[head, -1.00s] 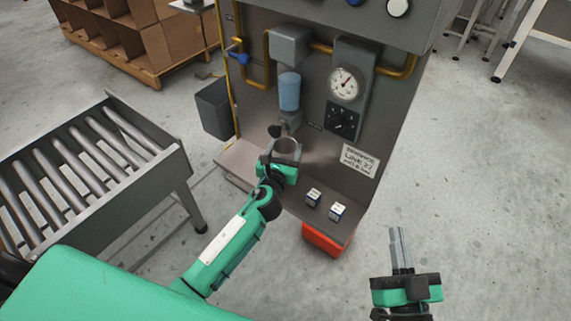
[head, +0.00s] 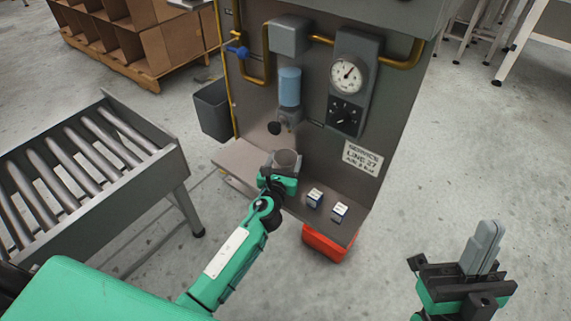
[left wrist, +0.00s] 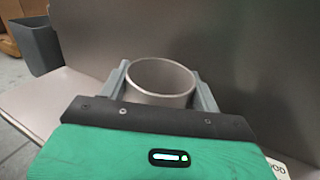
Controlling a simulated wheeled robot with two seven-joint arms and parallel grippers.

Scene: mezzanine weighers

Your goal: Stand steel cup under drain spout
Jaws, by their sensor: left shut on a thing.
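My left gripper (head: 281,172) is shut on the steel cup (head: 288,158), one finger on each side of it. The cup is upright, with its open rim up, in the left wrist view (left wrist: 162,76). It is at the shelf at the panel's foot; I cannot tell whether its base touches. The drain spout (head: 289,123) appears to be the grey end below the blue filter bowl (head: 289,87). In the head view the cup shows below it; its exact alignment in depth is unclear. My right gripper (head: 487,240) is empty, its fingers together, at the lower right.
Two small boxes (head: 315,198) (head: 339,212) stand on the shelf (head: 240,160) right of the cup. A red bin (head: 325,244) is below the shelf. A roller conveyor (head: 90,170) stands left, with a dark bin (head: 212,108) behind. The floor at right is open.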

